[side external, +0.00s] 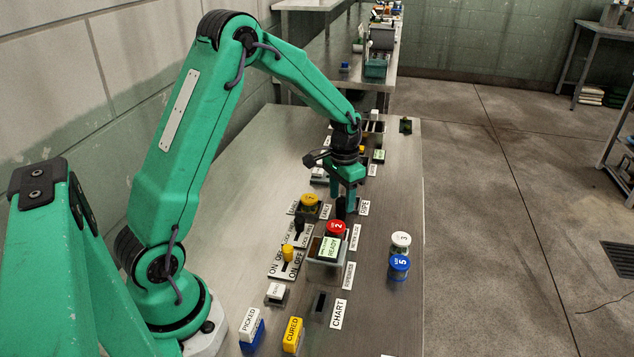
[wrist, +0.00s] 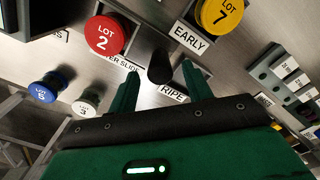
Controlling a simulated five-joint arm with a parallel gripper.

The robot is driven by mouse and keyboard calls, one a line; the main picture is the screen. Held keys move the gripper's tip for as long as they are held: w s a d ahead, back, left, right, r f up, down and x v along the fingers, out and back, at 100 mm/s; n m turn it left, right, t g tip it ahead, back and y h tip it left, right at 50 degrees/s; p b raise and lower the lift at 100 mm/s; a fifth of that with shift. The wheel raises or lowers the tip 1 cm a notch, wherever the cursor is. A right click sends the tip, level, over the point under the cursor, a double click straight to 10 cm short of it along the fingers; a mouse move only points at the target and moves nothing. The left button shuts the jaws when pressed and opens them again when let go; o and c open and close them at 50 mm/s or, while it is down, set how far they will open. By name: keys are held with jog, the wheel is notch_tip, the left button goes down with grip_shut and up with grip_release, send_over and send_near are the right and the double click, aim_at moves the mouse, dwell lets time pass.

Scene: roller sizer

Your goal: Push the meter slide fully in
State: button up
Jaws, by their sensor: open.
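The label for the meter slide (wrist: 122,62) lies beside the red LOT 2 jar (wrist: 103,37) in the wrist view; the jar also shows in the side view (side external: 336,228). A dark round knob (wrist: 160,67), apparently the slide's handle, stands between the METER SLIDE and RIPE labels. My gripper (side external: 346,207) points down just behind the red jar in the side view. In the wrist view my gripper (wrist: 159,74) is open, with its two green fingers on either side of the knob. I cannot tell whether they touch it. The slide's body is mostly hidden.
Yellow LOT 7 jar (wrist: 219,13) stands near the EARLY label (wrist: 188,37). White jar (side external: 401,241) and blue jar (side external: 399,264) stand on the right. A green READY display (side external: 330,249) and a yellow-handled ON/OFF switch (side external: 288,252) are in front.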

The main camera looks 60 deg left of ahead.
jog(key=shift+f, duration=1.2)
grip_shut()
